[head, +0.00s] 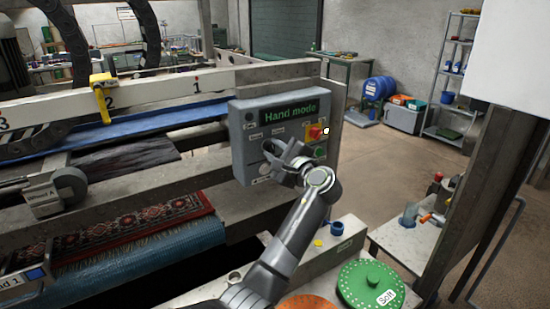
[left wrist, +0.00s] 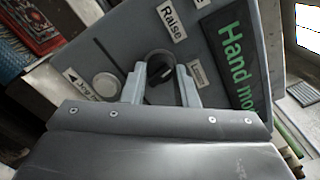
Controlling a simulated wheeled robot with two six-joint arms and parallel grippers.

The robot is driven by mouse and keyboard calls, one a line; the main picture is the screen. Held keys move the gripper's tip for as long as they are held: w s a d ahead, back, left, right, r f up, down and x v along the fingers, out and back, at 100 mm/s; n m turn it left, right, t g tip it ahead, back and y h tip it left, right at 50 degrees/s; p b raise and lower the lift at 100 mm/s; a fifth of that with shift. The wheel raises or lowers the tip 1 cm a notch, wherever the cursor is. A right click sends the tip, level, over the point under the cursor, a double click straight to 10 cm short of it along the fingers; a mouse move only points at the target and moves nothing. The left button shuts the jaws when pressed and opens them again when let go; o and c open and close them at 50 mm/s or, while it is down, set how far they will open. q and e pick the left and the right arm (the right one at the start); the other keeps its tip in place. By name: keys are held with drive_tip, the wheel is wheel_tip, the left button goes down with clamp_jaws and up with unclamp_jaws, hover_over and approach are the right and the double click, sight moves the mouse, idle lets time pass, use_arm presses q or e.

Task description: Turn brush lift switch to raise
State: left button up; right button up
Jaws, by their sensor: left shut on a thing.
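The grey control panel (head: 240,150) is fixed to the machine frame, with a green "Hand mode" display (head: 289,111). My left gripper (head: 272,150) is at the lower left of the panel face, its arm rising from the bottom of the head view. In the left wrist view, a round black switch knob (left wrist: 160,68) sits between the two fingers of my left gripper (left wrist: 161,85), which is shut on it. A "Raise" label (left wrist: 172,24) is beside the knob. The gripper hides the knob in the head view. My right gripper is not in view.
A red button on a yellow base (head: 316,132) and a green button (head: 319,151) are on the panel's right. A patterned rug (head: 130,223) lies in the machine at left. A green "Soft" disc (head: 370,287) is at the front right. Open floor lies beyond.

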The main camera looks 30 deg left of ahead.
use_arm(q)
drive_tip(key=n+b, duration=0.2)
drive_tip(key=n, duration=0.1)
drive_tip(key=shift+n+b, duration=0.6)
drive_tip(key=shift+n, duration=0.4)
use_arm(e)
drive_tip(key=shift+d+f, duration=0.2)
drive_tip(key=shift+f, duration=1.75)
use_arm(q)
drive_tip(key=shift+r, duration=0.1)
drive_tip(key=o, duration=1)
drive_tip(key=shift+a, duration=0.1)
